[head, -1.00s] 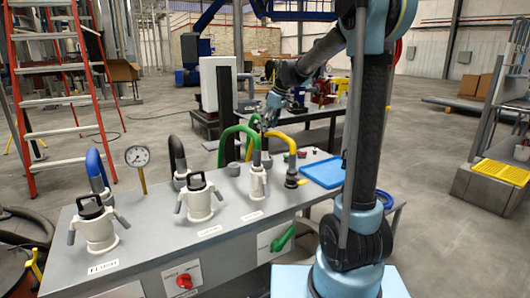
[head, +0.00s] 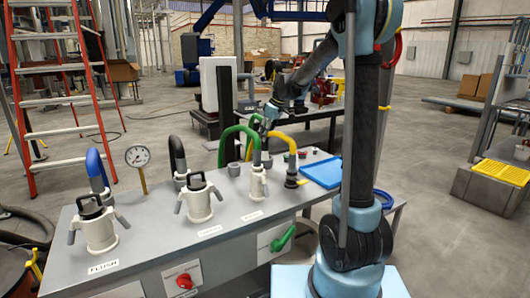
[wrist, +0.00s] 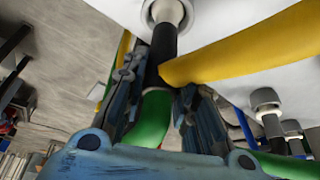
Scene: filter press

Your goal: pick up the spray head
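I cannot single out a spray head with certainty. In the head view, my gripper (head: 265,124) is above the console, beside the tops of the green hose (head: 232,133) and yellow hose (head: 286,140). In the wrist view, my gripper (wrist: 160,92) has its fingers spread apart. A black tube (wrist: 163,48) with a grey tip, and part of the green hose (wrist: 150,120), show in the gap between them. The yellow hose (wrist: 240,48) crosses in front of the right finger. I cannot tell whether the fingers touch any of these.
The grey console (head: 150,228) bears white fittings (head: 200,203), a gauge (head: 137,156) and a blue tray (head: 322,172). A green handle (head: 283,238) and a red knob (head: 184,281) are on its front. A table stands behind.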

